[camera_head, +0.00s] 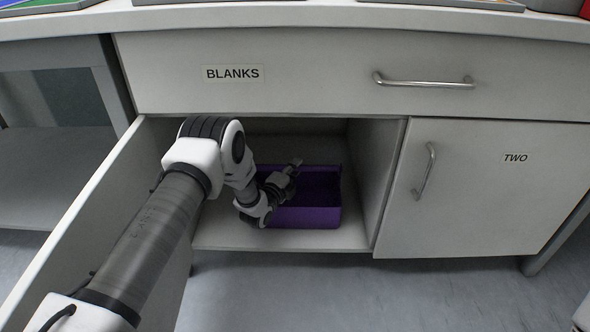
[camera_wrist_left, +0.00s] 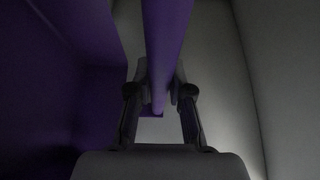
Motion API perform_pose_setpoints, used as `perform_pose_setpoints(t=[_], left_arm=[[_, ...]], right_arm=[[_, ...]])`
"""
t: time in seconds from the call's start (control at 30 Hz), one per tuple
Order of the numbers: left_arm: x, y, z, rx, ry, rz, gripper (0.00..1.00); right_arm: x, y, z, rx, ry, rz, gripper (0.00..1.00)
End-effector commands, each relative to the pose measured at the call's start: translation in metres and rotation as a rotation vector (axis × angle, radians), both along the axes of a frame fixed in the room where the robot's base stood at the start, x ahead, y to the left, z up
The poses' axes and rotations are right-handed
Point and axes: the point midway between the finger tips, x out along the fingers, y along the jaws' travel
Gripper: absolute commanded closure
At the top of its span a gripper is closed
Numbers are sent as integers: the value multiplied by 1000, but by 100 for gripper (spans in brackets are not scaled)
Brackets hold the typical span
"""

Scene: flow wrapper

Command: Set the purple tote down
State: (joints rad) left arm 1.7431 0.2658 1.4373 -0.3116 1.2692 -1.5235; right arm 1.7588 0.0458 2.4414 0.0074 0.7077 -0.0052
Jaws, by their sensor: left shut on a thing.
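The purple tote (camera_head: 305,217) is inside the open cupboard, at or just above its floor; I cannot tell if it touches. My left arm reaches in from the left, and my left gripper (camera_head: 294,165) is at the tote, partly hidden by its own wrist. In the left wrist view the left gripper (camera_wrist_left: 160,98) is shut on the tote's purple rim (camera_wrist_left: 165,40), with a finger on each side. The tote's inner wall (camera_wrist_left: 60,90) fills the left of that view. My right gripper is not seen.
The cupboard floor (camera_head: 225,235) shows bare in front of the tote. The open door (camera_head: 95,225) stands at the left. A closed door marked TWO (camera_head: 480,190) is at the right, and a closed drawer marked BLANKS (camera_head: 320,75) is above.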

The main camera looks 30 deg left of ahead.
Motion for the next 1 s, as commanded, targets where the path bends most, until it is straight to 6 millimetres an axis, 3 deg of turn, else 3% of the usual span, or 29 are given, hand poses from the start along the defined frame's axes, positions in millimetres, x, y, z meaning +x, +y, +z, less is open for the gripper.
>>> perform_pose_setpoints(t=[0.03, 0.07, 0.1, 0.13, 0.47, 0.53, 0.8, 1.0], left_arm=[[0, 0, -1, 0, -3, 0, 100], [0, 0, -2, 0, 0, 0, 74], [0, 0, -2, 0, 0, 0, 59], [0, 0, -2, 0, 0, 0, 55], [0, 0, 2, 0, 0, 0, 55], [-8, 1, 3, -1, 4, 0, 55], [-73, 3, 7, -1, 7, 1, 55], [-112, 4, 4, -1, 4, 0, 55]], right_arm=[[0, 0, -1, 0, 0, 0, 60], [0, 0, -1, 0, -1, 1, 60], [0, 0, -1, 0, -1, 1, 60], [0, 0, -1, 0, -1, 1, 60], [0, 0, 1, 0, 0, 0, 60], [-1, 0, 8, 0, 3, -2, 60], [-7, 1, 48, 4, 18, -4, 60], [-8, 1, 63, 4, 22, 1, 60]])
